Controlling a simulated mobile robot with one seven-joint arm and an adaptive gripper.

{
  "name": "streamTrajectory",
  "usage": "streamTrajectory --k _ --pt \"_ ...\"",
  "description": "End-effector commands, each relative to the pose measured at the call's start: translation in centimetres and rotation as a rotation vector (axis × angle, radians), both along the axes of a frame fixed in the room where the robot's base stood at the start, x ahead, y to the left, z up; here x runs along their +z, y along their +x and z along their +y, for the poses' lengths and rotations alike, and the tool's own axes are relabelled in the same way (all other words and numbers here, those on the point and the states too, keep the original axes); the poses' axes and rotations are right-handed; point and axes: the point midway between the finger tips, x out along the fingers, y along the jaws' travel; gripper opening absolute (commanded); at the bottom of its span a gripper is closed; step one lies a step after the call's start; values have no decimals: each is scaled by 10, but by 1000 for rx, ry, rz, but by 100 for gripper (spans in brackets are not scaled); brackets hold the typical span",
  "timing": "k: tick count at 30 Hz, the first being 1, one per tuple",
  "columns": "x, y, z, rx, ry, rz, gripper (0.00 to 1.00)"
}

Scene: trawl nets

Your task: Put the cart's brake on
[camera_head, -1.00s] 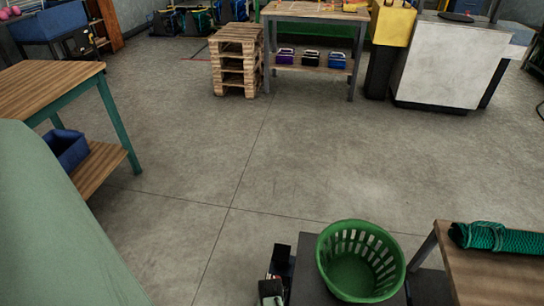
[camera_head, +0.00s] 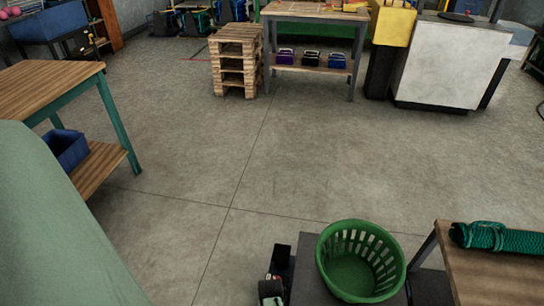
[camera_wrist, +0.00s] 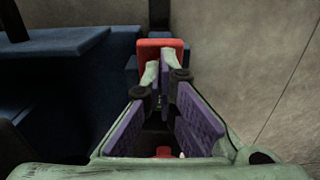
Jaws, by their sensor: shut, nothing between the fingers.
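In the wrist view, my gripper (camera_wrist: 161,82) is shut and empty, its fingers pointing away from the camera. A red, flat-faced piece (camera_wrist: 158,52) is just past the fingertips and partly covered by them; it may be the brake pedal. I cannot tell whether the fingertips touch it. The red piece is beside a dark blue structure (camera_wrist: 95,85), which may be part of the cart. No whole cart can be made out. The head view does not clearly show my gripper or the red piece.
In the head view, a green basket (camera_head: 355,275) is at the bottom. A wooden table with green netting (camera_head: 490,237) is at right, a workbench (camera_head: 50,85) at left. Stacked pallets (camera_head: 236,60) stand farther back. The middle floor is clear.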

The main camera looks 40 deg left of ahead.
Motion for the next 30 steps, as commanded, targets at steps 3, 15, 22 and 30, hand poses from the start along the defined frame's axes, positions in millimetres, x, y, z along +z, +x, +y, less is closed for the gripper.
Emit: streamTrajectory --k 3,15,22,30 --pt "-2 0 0 0 0 0 0" --pt "-8 0 0 0 0 0 0" --pt "-12 0 0 0 0 0 0" --pt "-16 0 0 0 0 0 0"
